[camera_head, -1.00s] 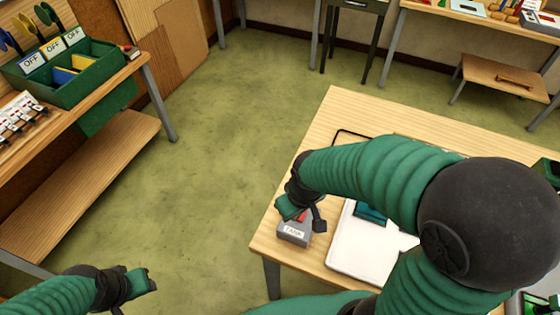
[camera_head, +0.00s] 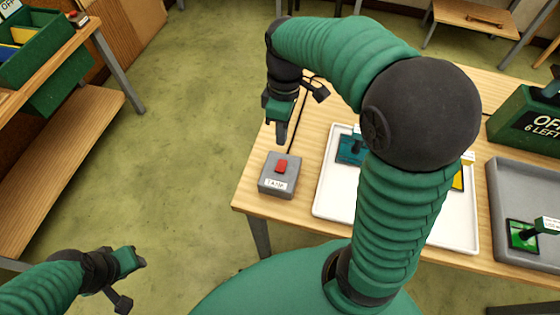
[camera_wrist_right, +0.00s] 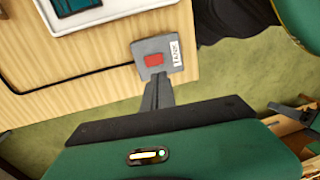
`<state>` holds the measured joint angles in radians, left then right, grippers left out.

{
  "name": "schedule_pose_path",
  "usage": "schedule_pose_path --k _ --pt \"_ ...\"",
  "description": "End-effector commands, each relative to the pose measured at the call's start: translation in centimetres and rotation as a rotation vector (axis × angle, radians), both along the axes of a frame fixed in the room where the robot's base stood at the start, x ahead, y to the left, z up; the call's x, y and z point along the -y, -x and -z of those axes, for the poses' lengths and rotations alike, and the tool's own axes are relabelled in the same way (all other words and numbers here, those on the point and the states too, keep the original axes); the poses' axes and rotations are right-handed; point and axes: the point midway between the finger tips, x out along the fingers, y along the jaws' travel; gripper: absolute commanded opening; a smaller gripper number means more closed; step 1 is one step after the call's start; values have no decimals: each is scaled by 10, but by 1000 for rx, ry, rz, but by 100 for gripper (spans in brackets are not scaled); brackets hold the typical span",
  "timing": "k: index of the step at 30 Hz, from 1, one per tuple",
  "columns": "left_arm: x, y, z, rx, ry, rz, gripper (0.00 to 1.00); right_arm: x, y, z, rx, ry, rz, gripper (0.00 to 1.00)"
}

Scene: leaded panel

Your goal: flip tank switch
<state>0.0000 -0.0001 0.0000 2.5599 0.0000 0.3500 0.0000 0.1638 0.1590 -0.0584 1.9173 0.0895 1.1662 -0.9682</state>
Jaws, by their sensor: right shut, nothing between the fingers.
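The tank switch (camera_head: 279,175) is a grey box with a red rocker (camera_head: 281,166) on top and a white label on its front face, on the left end of the wooden table. It also shows in the right wrist view (camera_wrist_right: 150,47), with the red rocker facing the camera. My right gripper (camera_head: 281,138) is shut and empty, pointing down just behind the box in the head view. Its fingertips look close to the box; whether they touch it I cannot tell. My left gripper (camera_head: 138,262) hangs over the floor at the lower left, away from the table; its jaws are unclear.
A white tray (camera_head: 325,205) with teal and yellow pieces lies right of the switch. A grey tray (camera_head: 505,210) and a green box marked OFF (camera_head: 528,122) are farther right. A black cable (camera_head: 298,125) runs behind the switch. The left table edge is close by.

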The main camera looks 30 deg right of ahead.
Motion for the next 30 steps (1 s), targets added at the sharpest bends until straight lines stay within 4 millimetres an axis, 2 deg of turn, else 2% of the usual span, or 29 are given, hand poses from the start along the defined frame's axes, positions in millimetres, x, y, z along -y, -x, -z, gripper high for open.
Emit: schedule_pose_path --k 1,9,15,19,30 --pt "0 0 1 0 0 0 36 -1 2 12 -5 -1 0 0" --pt "0 0 4 0 0 0 36 -7 7 71 -3 -1 -1 0" --pt "0 0 4 0 0 0 36 -10 9 102 -3 0 0 0" --pt "0 0 4 0 0 0 36 -11 10 111 0 0 0 0" --pt "0 0 4 0 0 0 36 -11 10 114 1 1 0 0"
